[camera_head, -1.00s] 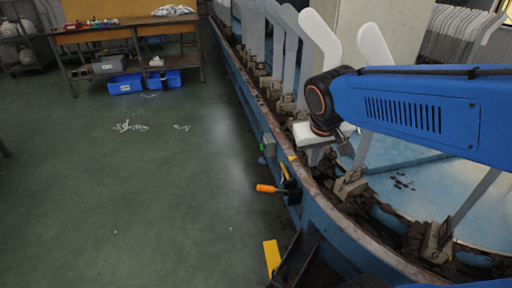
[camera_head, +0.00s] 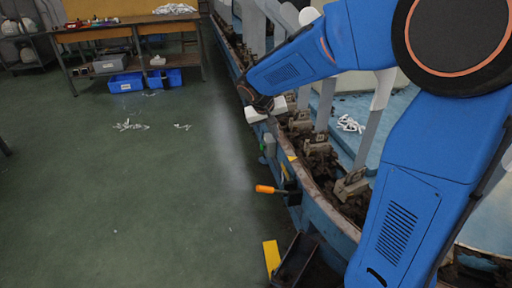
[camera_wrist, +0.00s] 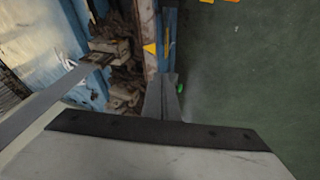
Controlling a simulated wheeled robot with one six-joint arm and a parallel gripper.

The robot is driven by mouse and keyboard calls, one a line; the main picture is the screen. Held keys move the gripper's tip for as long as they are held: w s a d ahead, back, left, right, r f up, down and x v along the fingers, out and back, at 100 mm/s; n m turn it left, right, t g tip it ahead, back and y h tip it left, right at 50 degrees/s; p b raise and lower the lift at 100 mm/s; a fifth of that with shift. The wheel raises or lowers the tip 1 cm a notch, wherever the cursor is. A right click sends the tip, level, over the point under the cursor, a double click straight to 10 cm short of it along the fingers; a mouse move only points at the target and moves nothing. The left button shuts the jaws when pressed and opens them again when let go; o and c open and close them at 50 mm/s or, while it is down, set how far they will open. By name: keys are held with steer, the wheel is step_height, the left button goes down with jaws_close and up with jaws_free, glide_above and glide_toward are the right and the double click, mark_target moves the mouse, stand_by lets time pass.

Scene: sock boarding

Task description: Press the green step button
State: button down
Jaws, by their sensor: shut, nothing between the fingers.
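The green step button (camera_head: 262,147) is a small green spot on the floor-facing side of a grey box (camera_head: 269,144) on the blue machine's outer edge. It also shows in the wrist view (camera_wrist: 180,88), just right of my gripper's fingers. My gripper (camera_wrist: 164,78) has its grey fingers together, empty, pointing away from the wrist camera. In the head view its pale body hangs just above the grey box, and the fingers are hard to make out. I cannot tell whether they touch the box; the button's face is seen only edge-on.
An orange-handled lever (camera_head: 268,189) sticks out from the machine edge nearer me. A yellow plate (camera_head: 271,257) stands below it. Pale upright boards (camera_head: 325,100) line the machine on the right. The green floor (camera_head: 120,200) at left is mostly open, with small white scraps.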

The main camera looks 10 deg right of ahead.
mark_target(263, 147)
steer(key=w+a+f, duration=0.5)
steer(key=w+f, duration=0.2)
steer(key=w, duration=0.2)
steer(key=w+a+f+t+h, duration=0.1)
steer(key=w+a+f, duration=0.4)
steer(key=w+f, duration=0.2)
steer(key=shift+w+a+f, duration=0.15)
steer(key=shift+w+a, duration=0.1)
steer(key=shift+w, duration=0.65)
steer(key=w+d+f, duration=0.4)
steer(key=d+f, duration=0.4)
steer(key=shift+d, duration=0.3)
